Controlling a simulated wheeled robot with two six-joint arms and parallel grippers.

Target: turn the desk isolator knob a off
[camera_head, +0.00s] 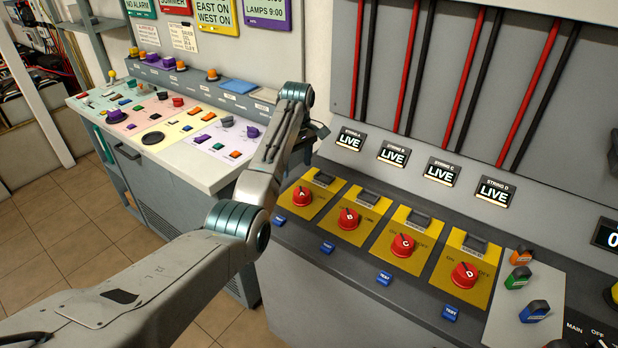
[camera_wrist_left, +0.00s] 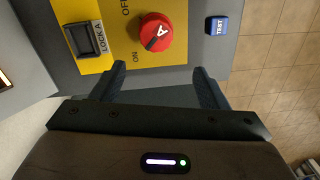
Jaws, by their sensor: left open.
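Knob A (camera_head: 302,196) is a round red knob on a yellow plate at the far left of the desk's row of isolators. In the left wrist view knob A (camera_wrist_left: 156,32) shows a black bar marked A, slanting toward the ON label (camera_wrist_left: 136,57); the OFF label (camera_wrist_left: 125,8) is at the top edge. My left gripper (camera_wrist_left: 161,82) is open and empty, its two fingers apart and short of the knob, which lies beyond the gap between them. In the head view its fingers are mostly hidden by my arm. My right gripper is not in view.
The lock A flap (camera_wrist_left: 85,40) and blue TEST button (camera_wrist_left: 217,25) flank the knob. Similar red knobs B (camera_head: 348,218), C (camera_head: 403,245) and D (camera_head: 465,275) continue to the right. The string A sign (camera_head: 351,139) reads LIVE. A coloured console (camera_head: 165,115) stands left.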

